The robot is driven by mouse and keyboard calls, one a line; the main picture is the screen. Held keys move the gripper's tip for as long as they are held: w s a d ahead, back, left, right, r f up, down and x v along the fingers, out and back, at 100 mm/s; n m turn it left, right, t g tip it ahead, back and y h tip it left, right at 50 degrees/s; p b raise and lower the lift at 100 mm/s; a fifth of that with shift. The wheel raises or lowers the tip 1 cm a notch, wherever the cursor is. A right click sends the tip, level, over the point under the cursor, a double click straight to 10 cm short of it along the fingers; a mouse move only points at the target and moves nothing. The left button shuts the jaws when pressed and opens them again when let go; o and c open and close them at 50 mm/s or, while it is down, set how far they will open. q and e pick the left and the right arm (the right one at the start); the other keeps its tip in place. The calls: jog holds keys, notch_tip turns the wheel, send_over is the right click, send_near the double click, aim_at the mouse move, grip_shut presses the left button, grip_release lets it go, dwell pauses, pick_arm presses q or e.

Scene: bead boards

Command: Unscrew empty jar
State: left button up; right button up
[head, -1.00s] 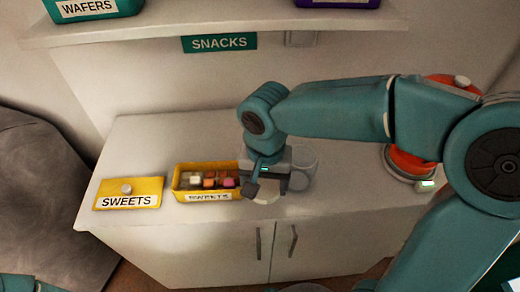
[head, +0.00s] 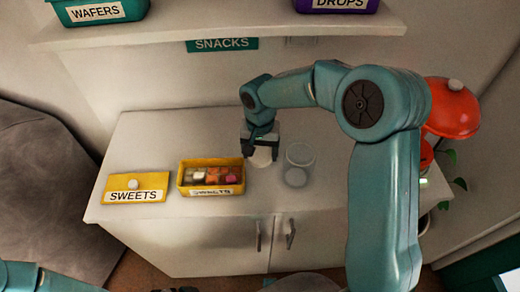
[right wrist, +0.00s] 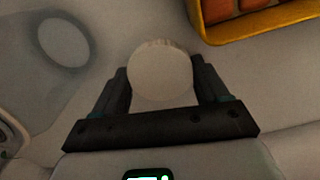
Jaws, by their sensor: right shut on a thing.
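The clear glass jar (head: 299,167) stands on the counter, with no lid seen on it. It also shows dimly at the upper left of the right wrist view (right wrist: 35,75). My right gripper (head: 262,150) points down just left of the jar and is shut on a pale round lid (head: 262,158). In the right wrist view the lid (right wrist: 160,70) sits between both fingers, apart from the jar. I cannot tell whether the lid touches the counter. My left gripper is out of view; only part of my left arm shows at the lower left.
A yellow SWEETS box (head: 212,189) with several sweets stands open just left of the lid. Its yellow knobbed cover (head: 136,187) lies further left. The white counter (head: 140,145) is clear behind them. A red lamp (head: 452,108) stands right. A shelf (head: 200,33) hangs above.

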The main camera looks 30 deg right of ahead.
aim_at(260, 154)
jog(key=shift+w+d+f, duration=0.1)
jog(key=shift+w+f, duration=0.05)
jog(key=shift+f, duration=0.05)
jog(key=shift+f, duration=0.25)
jog(key=o, duration=1.2)
jog(key=shift+c, duration=0.2)
jog(key=shift+r, duration=4.05)
